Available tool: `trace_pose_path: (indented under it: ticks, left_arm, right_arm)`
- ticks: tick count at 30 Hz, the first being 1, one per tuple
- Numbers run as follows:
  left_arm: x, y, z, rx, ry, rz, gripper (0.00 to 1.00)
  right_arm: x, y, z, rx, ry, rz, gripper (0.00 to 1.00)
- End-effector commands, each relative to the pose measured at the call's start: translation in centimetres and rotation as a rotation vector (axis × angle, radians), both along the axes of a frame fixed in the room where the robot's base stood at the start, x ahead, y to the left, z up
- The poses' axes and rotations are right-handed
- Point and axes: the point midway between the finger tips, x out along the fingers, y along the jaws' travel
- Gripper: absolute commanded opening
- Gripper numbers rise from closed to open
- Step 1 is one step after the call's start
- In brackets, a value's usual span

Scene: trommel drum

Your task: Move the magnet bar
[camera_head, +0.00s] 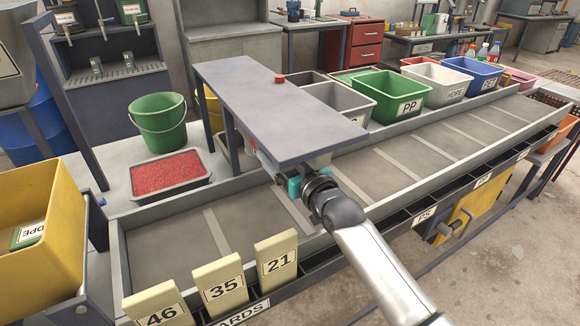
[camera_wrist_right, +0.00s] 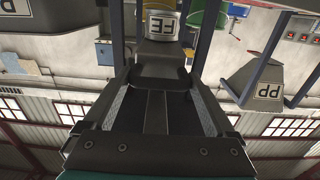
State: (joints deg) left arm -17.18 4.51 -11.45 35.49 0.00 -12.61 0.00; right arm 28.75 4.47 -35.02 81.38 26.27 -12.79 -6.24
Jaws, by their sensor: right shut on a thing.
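My right gripper (camera_head: 294,186) reaches under the grey-blue top plate (camera_head: 265,105) of a stand over the conveyor. In the head view the plate hides its fingertips. In the right wrist view the gripper (camera_wrist_right: 166,82) is shut on a dark grey piece (camera_wrist_right: 165,74), which seems to be part of the magnet bar. The rest of the bar cannot be made out. A grey bin (camera_wrist_right: 160,28) marked FE shows upside down beyond the fingers. My left gripper is not in view.
A tray of red granules (camera_head: 168,172) and a green bucket (camera_head: 159,125) stand behind the conveyor (camera_head: 180,249). Labelled bins, including a green PP bin (camera_head: 388,98), line its far side. Numbered cards (camera_head: 220,284) stand in front.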

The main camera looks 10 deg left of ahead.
Motion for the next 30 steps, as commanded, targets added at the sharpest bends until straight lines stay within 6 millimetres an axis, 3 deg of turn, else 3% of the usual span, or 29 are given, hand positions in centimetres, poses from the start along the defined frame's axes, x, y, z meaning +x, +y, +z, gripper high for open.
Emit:
trace_pose_path:
  ticks: [14, 15, 17, 30]
  left_arm:
    - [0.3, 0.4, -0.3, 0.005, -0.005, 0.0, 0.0]
    - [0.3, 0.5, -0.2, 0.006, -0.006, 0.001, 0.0]
    - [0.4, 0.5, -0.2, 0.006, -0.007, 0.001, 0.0]
    - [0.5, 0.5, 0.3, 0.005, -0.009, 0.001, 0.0]
  right_arm:
    - [0.5, 0.4, 0.0, 0.002, -0.001, 0.0, 0.0]
    - [0.5, 0.4, 0.0, 0.002, -0.001, 0.0, 0.95]
    - [0.5, 0.4, 0.0, 0.001, 0.0, 0.0, 1.0]
    - [-0.6, -0.5, 0.0, 0.0, 0.001, -0.001, 1.0]
